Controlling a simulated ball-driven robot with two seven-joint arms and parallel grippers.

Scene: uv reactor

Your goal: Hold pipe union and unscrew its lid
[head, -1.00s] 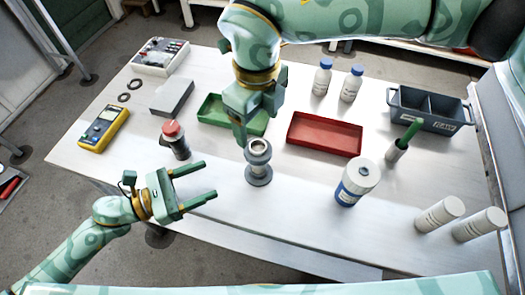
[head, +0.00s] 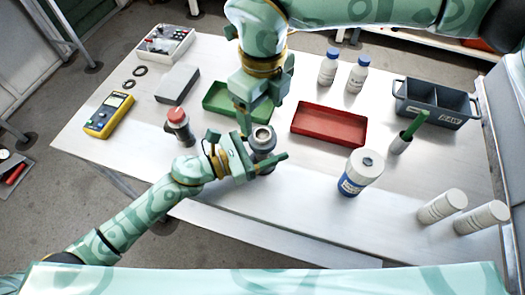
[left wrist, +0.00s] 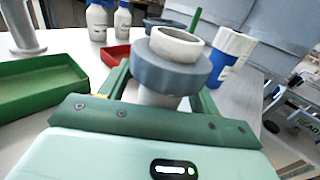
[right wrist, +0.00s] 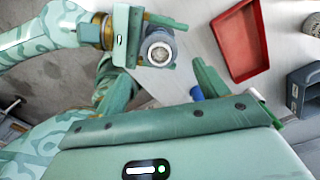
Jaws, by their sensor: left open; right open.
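The grey pipe union (head: 263,139) stands upright near the middle of the table, with a ringed pale opening on top. My left gripper (head: 270,150) is open around its body, one finger on each side; in the left wrist view the union's wide grey collar (left wrist: 170,70) rises between the fingers. I cannot tell whether the fingers touch it. My right gripper (head: 254,116) is open and empty, pointing down just behind the union. In the right wrist view the union's round top (right wrist: 158,52) lies ahead, outside the fingers. The union's base is partly hidden by my left gripper.
A green tray (head: 213,98) and a red tray (head: 330,140) lie behind and right. A red-capped item (head: 178,125) stands left, a white-blue jar (head: 360,172) right. Blue-capped bottles (head: 357,77) and a grey bin (head: 436,122) are farther back.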

